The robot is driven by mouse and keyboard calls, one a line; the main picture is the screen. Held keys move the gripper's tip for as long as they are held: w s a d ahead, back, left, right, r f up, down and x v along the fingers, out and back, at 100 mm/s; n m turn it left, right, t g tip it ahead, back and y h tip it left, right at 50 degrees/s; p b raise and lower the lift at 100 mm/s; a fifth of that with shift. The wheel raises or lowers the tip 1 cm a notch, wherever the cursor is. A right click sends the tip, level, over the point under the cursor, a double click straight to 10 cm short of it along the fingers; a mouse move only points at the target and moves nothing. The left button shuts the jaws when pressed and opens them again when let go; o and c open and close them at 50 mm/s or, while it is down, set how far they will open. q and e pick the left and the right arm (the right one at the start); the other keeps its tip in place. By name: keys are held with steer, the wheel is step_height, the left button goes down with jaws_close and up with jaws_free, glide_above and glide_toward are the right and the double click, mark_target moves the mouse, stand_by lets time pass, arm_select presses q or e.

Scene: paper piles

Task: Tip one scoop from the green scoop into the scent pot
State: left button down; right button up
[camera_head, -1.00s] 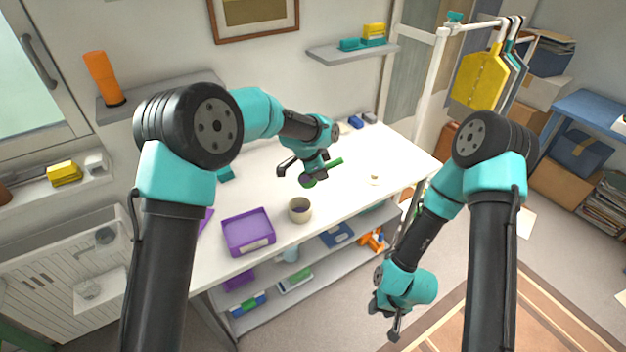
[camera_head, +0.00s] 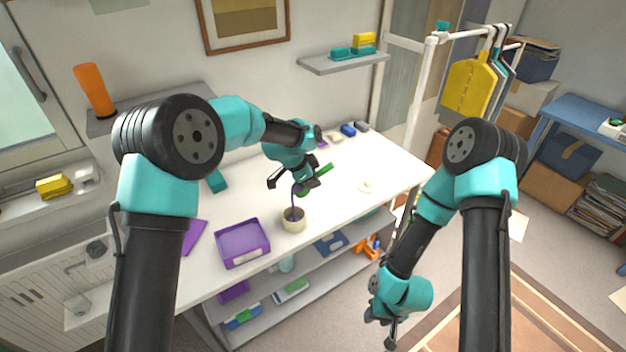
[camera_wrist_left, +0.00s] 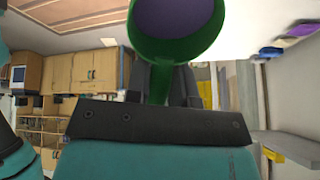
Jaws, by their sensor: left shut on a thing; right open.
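My left gripper (camera_head: 299,187) is shut on the green scoop (camera_head: 319,179), just above and behind the scent pot. In the left wrist view the scoop's round green bowl (camera_wrist_left: 163,52) shows purple stuff (camera_wrist_left: 178,14) inside. The scoop's bowl is mostly hidden by the gripper in the head view. My right gripper (camera_head: 382,333) is open and empty, low beyond the table's front edge.
A purple tray (camera_head: 243,262) sits left of the pot, with a flat purple item (camera_head: 193,236) beside it. A small pale item (camera_head: 367,186) lies to the right. The right part of the white table (camera_head: 385,165) is mostly clear.

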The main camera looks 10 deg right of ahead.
mark_target(297, 187)
arm_select(q)
steer(key=shift+a+r+h, duration=0.25)
steer(key=shift+r+h, duration=0.05)
steer(key=shift+h, duration=0.35)
steer(key=shift+a+r+h, duration=0.2)
steer(key=shift+r+h, duration=0.05)
steer(key=shift+h, duration=0.4)
stand_by(1.0)
steer(key=shift+a+r+h, duration=0.3)
steer(key=shift+a+h, duration=0.3)
steer(key=shift+h, duration=0.6)
stand_by(0.8)
steer(key=shift+a+n+t+h, duration=0.3)
steer(key=shift+a+h, duration=0.35)
steer(key=shift+h, duration=0.55)
stand_by(0.8)
steer(key=shift+a+h, duration=0.3)
steer(key=shift+h, duration=0.1)
stand_by(0.5)
steer(key=shift+a+h, duration=0.2)
steer(key=shift+h, duration=0.1)
steer(key=shift+a+h, duration=0.25)
steer(key=shift+h, duration=0.15)
